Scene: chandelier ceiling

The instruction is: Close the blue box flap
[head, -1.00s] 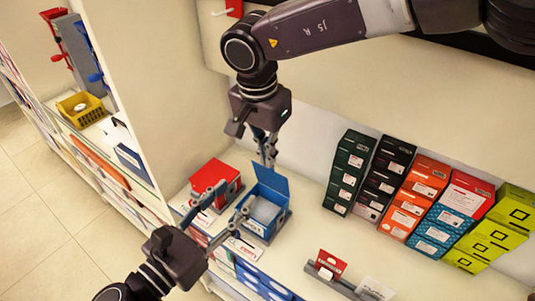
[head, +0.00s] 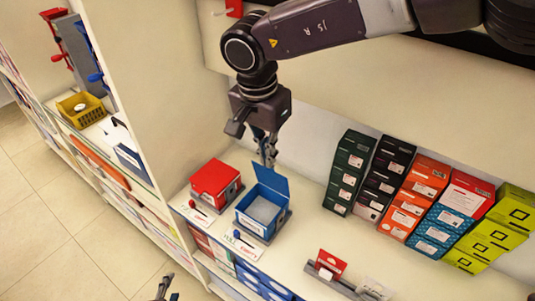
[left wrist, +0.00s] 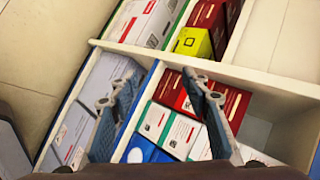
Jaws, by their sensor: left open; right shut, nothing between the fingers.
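The blue box (head: 248,228) stands on the white shelf, with its flap (head: 271,182) raised at the back and its pale inside (head: 263,209) showing. My right gripper (head: 268,160) points down, shut and empty, right behind the raised flap. Whether it touches the flap is hard to tell. My left gripper (head: 165,286) is low at the bottom edge of the head view, well away from the box and mostly cut off. In the left wrist view my left gripper (left wrist: 158,88) is open and empty, above compartments of boxes.
A red box (head: 215,180) with its top down stands left of the blue box. Stacked coloured boxes (head: 415,200) line the back right. A small red-and-white item (head: 330,263) sits in a holder at the front. Shelf surface between is free.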

